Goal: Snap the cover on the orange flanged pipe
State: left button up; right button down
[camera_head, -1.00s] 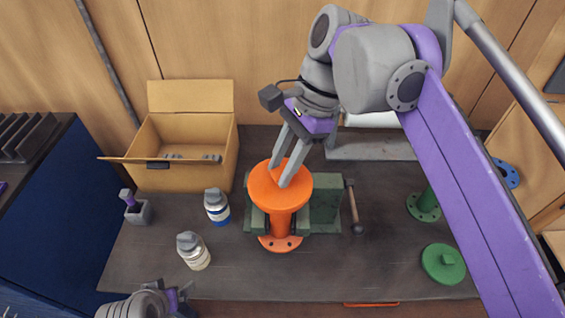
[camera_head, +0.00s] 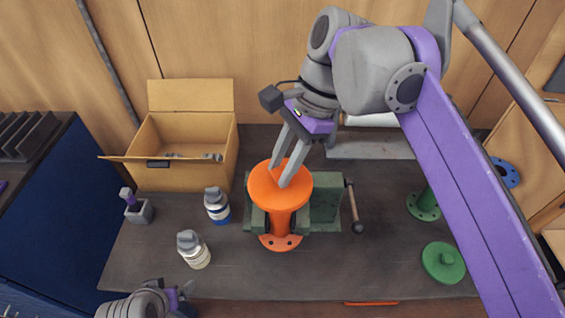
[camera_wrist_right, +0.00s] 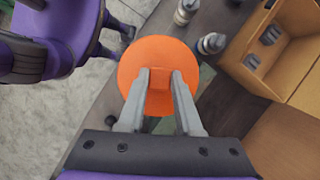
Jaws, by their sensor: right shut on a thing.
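The orange cover (camera_head: 280,187) is a round disc on top of the upright orange flanged pipe (camera_head: 279,222). I cannot tell whether it is fully seated. My right gripper (camera_head: 284,178) comes down from above and is shut on the cover's small raised block; in the right wrist view the block of the cover (camera_wrist_right: 159,80) sits between the fingertips. The disc hides the pipe's top. My left arm is at the bottom left of the head view; the left gripper (camera_wrist_right: 119,39) shows at the upper left of the wrist view, its fingers apart and empty.
A green vise (camera_head: 322,205) holds the pipe, with a hammer-like handle (camera_head: 354,207) beside it. Two bottles (camera_head: 217,206) (camera_head: 194,250) and an open cardboard box (camera_head: 184,175) stand left. A green flanged pipe (camera_head: 424,205) and green cover (camera_head: 443,262) lie right.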

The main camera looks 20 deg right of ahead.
jog(key=shift+f, duration=0.3)
dwell(1.4)
jog(key=shift+c, duration=0.2)
grip_release()
dwell(0.5)
jog(key=shift+r+p, duration=1.5)
jog(key=shift+r, duration=1.3)
pick_arm(q)
jog(key=r, duration=0.1)
jog(key=w+r, duration=0.1)
jog(key=r, duration=0.1)
jog(key=w+r, duration=0.1)
jog(key=shift+w+r, duration=0.1)
jog(key=shift+r, duration=0.2)
pick_arm(e)
jog(key=shift+f, duration=0.1)
